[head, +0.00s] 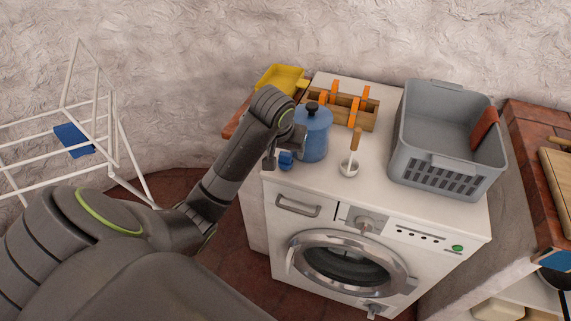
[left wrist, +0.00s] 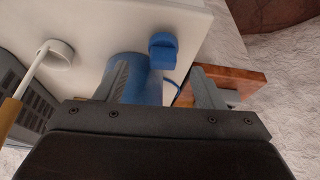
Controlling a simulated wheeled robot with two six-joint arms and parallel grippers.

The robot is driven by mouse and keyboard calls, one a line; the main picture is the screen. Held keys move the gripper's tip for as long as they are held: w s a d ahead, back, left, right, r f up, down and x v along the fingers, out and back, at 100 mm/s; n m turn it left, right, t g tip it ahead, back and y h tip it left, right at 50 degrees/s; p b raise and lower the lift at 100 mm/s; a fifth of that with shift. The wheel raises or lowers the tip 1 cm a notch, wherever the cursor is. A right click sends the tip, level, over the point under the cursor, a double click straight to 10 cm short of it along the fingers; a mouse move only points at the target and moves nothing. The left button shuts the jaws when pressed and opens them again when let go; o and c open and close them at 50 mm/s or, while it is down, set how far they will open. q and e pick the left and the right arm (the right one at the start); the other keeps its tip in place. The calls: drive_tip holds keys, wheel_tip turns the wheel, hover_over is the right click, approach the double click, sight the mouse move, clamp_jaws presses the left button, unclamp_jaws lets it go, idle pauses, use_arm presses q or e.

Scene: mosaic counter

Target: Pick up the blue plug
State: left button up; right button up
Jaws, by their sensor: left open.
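The blue plug (head: 286,160) is on the white washing machine top near its left front corner, just left of the blue lidded canister (head: 313,135). In the left wrist view the blue plug (left wrist: 163,48) shows beyond the fingertips, between their lines, and seems apart from both. My left gripper (head: 279,152) is open, low over the corner, close to the plug and canister, and partly hides this area in the head view. In the left wrist view its fingers (left wrist: 163,75) have nothing clasped, with the canister (left wrist: 150,90) showing behind them. My right gripper is not in view.
A wooden crate with orange tools (head: 365,118) is behind, and a grey basket (head: 440,172) fills the right side. A yellow dustpan (head: 280,78) and a white drying rack (head: 120,120) are left.

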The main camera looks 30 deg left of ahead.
sight(285, 154)
use_arm(q)
drive_tip(key=shift+w+a+f+b, duration=0.1)
drive_tip(key=shift+w+f+b, duration=0.05)
drive_tip(key=shift+f+b, duration=0.4)
drive_tip(key=b+x, duration=0.2)
drive_tip(key=x, duration=0.1)
drive_tip(key=shift+w+a+b, duration=0.2)
drive_tip(key=shift+b, duration=0.1)
drive_tip(key=shift+w+f, duration=0.2)
drive_tip(key=shift+f, duration=0.15)
drive_tip(key=c, duration=1)
